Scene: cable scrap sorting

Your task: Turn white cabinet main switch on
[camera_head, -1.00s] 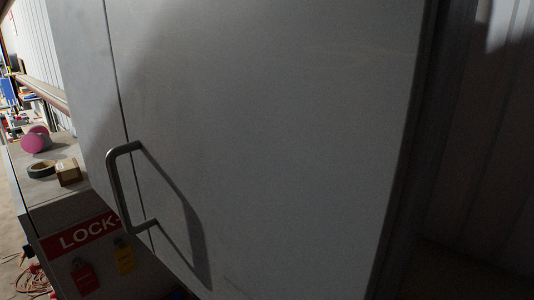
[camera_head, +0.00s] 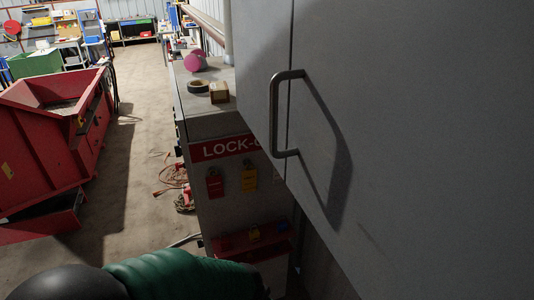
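The white cabinet (camera_head: 420,110) fills the right side of the head view. A metal bar handle (camera_head: 274,115) stands on its front, beside a vertical door seam, and casts a dark shadow to its right. The main switch does not show in this view. A dark green rounded part with a black part beside it, which may be my own arm, shows at the bottom left. Neither gripper can be made out.
A lock-out station (camera_head: 240,190) with red and yellow padlocks stands left of the cabinet. Tape and a small box (camera_head: 219,92) lie on top. A red skip (camera_head: 50,135) stands at far left. Orange cables (camera_head: 172,176) lie on the floor; the aisle between is open.

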